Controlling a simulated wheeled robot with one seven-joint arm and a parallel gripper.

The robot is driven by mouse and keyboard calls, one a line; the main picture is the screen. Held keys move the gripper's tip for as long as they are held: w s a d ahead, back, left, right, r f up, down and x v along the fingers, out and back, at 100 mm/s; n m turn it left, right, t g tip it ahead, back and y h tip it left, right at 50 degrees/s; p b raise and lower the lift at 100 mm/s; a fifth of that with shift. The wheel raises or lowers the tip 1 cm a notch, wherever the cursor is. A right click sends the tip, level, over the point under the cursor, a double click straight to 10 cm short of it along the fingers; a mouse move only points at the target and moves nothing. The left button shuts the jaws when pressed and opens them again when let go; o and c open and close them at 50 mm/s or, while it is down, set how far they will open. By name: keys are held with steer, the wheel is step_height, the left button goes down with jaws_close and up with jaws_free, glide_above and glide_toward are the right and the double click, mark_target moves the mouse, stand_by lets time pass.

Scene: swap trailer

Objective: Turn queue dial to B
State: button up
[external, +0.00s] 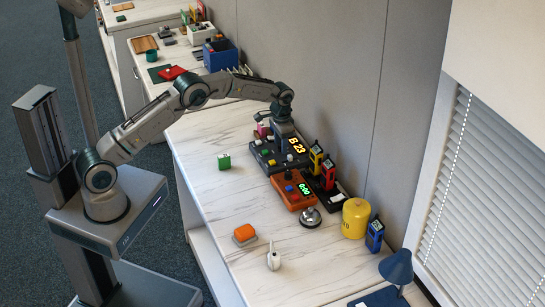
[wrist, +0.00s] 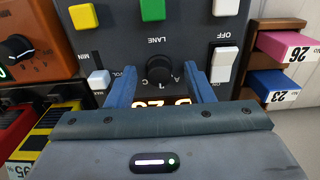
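The queue dial (wrist: 159,68) is a dark round knob on the dark grey console, beside the upside-down word LANE in the wrist view. A letter A shows near its right side; its pointer direction is not clear. My gripper (wrist: 160,78) is open, with one blue finger on each side of the dial and visible gaps between. In the external view my gripper (external: 284,118) is over the console (external: 265,155) and hides the dial. The console's display (external: 296,145) reads B 23; in the wrist view my gripper mostly covers it.
A white rocker switch (wrist: 226,65) is close to the right finger, and a white slider knob (wrist: 99,80) is left of the left finger. An orange device (external: 292,190) and yellow (external: 316,158) and red (external: 328,172) handsets stand close by.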

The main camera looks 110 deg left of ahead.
steer(key=shift+r, duration=0.1)
step_height(320, 180, up, 14)
steer(key=shift+f+b, duration=0.2)
steer(key=shift+b, duration=0.1)
stand_by(0.5)
